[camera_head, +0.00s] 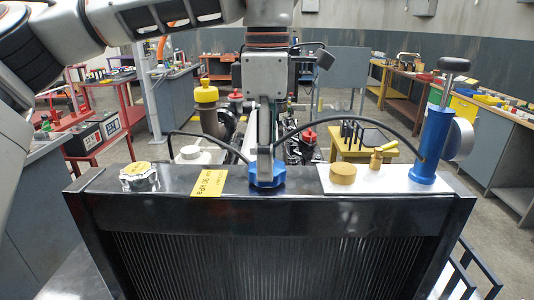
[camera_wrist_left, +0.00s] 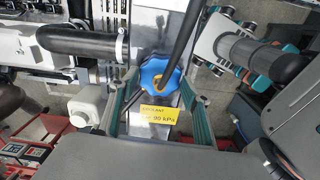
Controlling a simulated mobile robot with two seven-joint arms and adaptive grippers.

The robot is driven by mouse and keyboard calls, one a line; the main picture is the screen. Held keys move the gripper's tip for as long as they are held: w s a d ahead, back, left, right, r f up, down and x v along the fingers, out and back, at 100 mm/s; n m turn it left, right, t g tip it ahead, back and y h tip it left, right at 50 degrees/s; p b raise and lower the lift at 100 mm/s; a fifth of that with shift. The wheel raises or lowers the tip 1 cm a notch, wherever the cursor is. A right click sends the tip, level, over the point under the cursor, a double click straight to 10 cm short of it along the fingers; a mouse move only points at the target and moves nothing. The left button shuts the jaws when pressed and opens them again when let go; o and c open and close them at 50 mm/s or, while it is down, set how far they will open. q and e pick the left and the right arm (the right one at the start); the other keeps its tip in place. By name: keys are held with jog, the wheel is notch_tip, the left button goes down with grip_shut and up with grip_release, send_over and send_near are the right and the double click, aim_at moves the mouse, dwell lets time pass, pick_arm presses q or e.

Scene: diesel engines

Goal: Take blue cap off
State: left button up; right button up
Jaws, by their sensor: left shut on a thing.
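The blue cap (camera_head: 266,176) is a lobed knob on the top edge of the black radiator (camera_head: 230,187), near its middle. My left gripper (camera_head: 265,160) reaches down from above and is shut on the cap. The left wrist view shows the blue cap (camera_wrist_left: 162,78) between the two fingers of my left gripper (camera_wrist_left: 162,95). A black hose crosses in front of the cap there and hides part of it. I cannot tell whether the cap is seated or slightly raised. My right gripper is not in view.
On the radiator top stand a silver cap (camera_head: 139,177), a yellow label (camera_head: 208,183), a tan disc (camera_head: 343,173), a brass fitting (camera_head: 377,160) and a blue hand pump (camera_head: 431,145) with a gauge. A black hose (camera_head: 345,125) arches beside my gripper. Benches stand behind.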

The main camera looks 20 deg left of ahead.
pick_arm(q)
jog(key=shift+f+n, duration=0.15)
jog(key=shift+n, duration=0.55)
jog(key=o, duration=1.7)
jog(key=shift+c, duration=0.2)
jog(key=shift+c, duration=0.4)
jog(key=shift+m, duration=0.5)
jog(key=m, duration=0.5)
jog(key=shift+m, duration=0.3)
